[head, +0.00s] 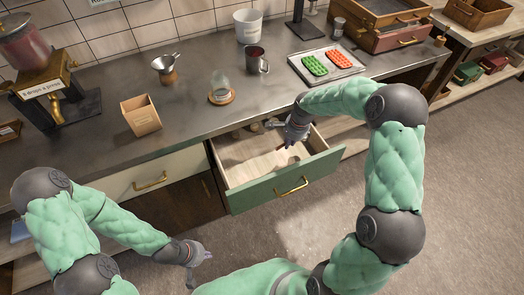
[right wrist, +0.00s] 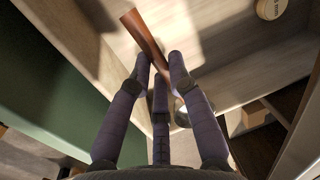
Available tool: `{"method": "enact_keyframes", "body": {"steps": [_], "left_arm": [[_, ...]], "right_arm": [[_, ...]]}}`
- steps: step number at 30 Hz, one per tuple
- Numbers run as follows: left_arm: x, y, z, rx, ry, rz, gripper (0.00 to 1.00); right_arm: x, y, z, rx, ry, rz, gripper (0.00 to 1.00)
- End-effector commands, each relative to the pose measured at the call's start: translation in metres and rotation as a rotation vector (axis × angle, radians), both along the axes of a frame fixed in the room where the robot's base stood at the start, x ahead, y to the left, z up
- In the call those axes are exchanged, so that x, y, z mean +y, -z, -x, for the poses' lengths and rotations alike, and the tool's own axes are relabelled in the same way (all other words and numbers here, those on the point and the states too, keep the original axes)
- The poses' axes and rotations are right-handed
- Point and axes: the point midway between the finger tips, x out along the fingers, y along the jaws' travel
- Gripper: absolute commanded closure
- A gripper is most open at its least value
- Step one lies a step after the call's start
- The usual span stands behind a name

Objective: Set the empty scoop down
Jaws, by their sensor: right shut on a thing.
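My right gripper (head: 283,134) is inside the space of the open green-fronted drawer (head: 262,184), low over its bare wooden floor. In the right wrist view its fingers (right wrist: 160,62) are shut on the scoop's brown wooden handle (right wrist: 146,32). A small piece of grey metal (right wrist: 182,117), perhaps the scoop's bowl, shows behind the fingers; the rest of the scoop is hidden. I cannot tell if the scoop touches the drawer floor. My left gripper (head: 200,265) is empty, its fingers apart, low in front of the cabinets.
On the counter stand a cardboard box (head: 141,115), a glass on a wooden coaster (head: 221,96), a metal mug (head: 255,62) and a tray (head: 302,74) with green and red molds. The drawer's front floor is clear.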

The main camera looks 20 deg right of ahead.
Motion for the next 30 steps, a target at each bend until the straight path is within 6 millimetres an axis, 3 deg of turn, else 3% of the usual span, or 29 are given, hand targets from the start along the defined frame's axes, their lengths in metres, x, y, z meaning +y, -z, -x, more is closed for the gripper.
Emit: {"method": "enact_keyframes", "body": {"steps": [6, 27, 30], "left_arm": [[0.0, 0.01, 0.0, -0.001, 0.0, 0.0, 1.0], [0.0, 0.044, 0.0, -0.001, 0.001, 0.0, 1.0], [0.0, 0.045, 0.0, -0.001, 0.001, 0.0, 1.0]], "right_arm": [[-0.01, 0.014, -0.003, -0.005, 0.096, -0.006, 1.0], [-0.01, 0.104, -0.003, -0.005, 0.094, -0.006, 1.0], [-0.011, 0.107, -0.004, -0.008, 0.094, -0.006, 1.0]]}}
